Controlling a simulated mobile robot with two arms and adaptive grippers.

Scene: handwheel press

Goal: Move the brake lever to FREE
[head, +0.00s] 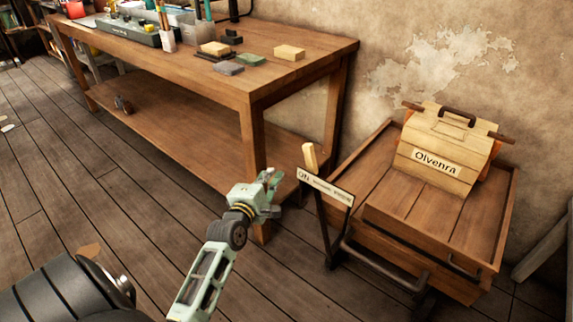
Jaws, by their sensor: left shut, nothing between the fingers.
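The brake lever (309,157) has a pale wooden grip and stands up at the left side of a wooden cart. A label plate (328,188) crosses just below the grip. Its left end reads "ON", and the lever is at that end. The smaller lettering to the right is too small to read. My left gripper (271,182) is shut and empty, to the left of the lever and a little lower in the picture, with a visible gap between them. My right gripper is out of view.
A wooden workbench (300,50) with a lower shelf stands behind my gripper.

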